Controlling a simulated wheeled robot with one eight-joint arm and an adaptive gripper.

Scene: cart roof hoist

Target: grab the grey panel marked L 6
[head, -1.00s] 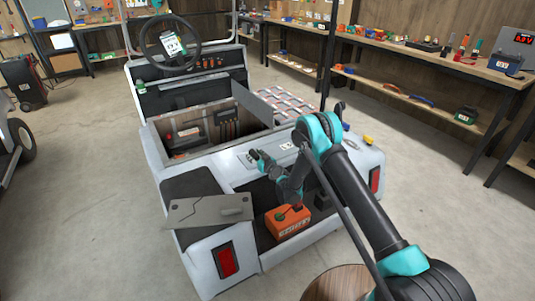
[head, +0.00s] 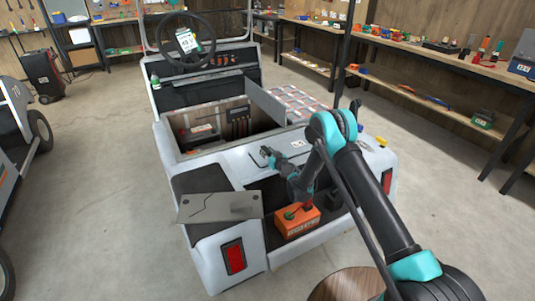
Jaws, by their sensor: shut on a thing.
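A light grey panel (head: 283,148) lies flat on the cart's rear deck, with a small white label whose text is too small to read. My gripper (head: 268,154) is low over this panel, shut at its left part; the jaws hide what they hold, which looks like a part of the panel. A second, darker grey plate (head: 205,207) with a thin line across it lies tilted over the left rear corner of the cart, apart from my gripper.
An orange box (head: 297,222) sits in the cart's rear recess under my arm. An open bay (head: 215,130) lies ahead of the deck, with a raised flap at its right. Shelves (head: 440,60) line the right wall.

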